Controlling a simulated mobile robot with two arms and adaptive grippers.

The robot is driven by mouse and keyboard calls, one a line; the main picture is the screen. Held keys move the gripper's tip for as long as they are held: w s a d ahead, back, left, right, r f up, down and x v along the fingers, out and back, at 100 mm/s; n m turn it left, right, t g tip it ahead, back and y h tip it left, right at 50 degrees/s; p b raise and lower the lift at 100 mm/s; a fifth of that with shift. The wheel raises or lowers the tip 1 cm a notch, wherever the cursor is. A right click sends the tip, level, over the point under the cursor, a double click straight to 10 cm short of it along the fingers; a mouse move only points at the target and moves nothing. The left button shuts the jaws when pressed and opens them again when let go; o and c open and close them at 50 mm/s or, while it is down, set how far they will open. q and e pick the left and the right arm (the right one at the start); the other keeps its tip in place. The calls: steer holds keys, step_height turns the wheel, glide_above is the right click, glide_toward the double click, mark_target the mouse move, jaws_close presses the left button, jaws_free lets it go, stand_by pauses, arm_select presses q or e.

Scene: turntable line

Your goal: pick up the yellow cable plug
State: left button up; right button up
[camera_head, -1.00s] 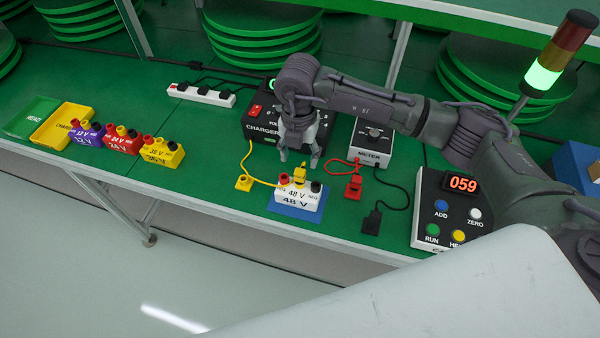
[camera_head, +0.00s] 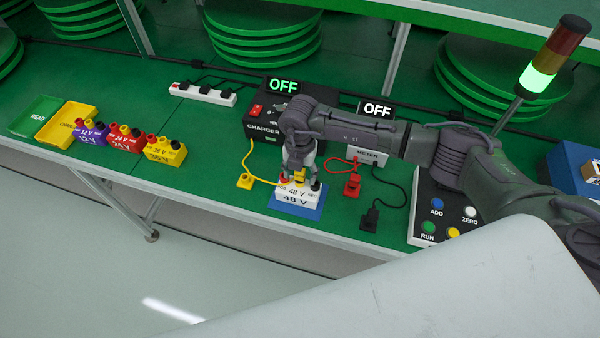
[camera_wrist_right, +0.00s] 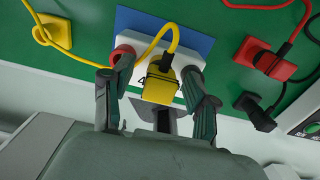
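A yellow plug (camera_head: 299,177) on a yellow cable is seated on top of the white 48 V battery block (camera_head: 296,196). In the wrist view this yellow plug (camera_wrist_right: 160,84) is between the fingers of my right gripper (camera_wrist_right: 160,72), with a gap on each side. In the head view my right gripper (camera_head: 300,171) is low over the block, open, partly hiding the plug. The cable's other yellow plug (camera_head: 245,181) lies on the green table to the left; it also shows in the wrist view (camera_wrist_right: 43,32). My left gripper is out of view.
The block stands on a blue mat (camera_head: 309,212). The charger (camera_head: 262,124) and meter (camera_head: 366,156) are behind. A red plug (camera_head: 352,185) and a black plug (camera_head: 370,219) lie to the right. Several coloured batteries (camera_head: 124,138) stand at left.

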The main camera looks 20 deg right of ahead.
steer(key=c, duration=1)
steer(key=shift+c, duration=0.2)
steer(key=shift+r, duration=0.1)
steer(key=shift+r, duration=0.45)
step_height(320, 180, up, 2)
steer(key=shift+w+r+b, duration=0.1)
steer(key=shift+r+b, duration=0.15)
steer(key=shift+b, duration=0.55)
steer(key=s+a+r+b, duration=0.2)
steer(key=s+r, duration=0.5)
steer(key=s, duration=0.4)
steer(key=shift+a+r, duration=0.25)
steer(key=shift+a, duration=0.65)
steer(key=shift+s, duration=0.1)
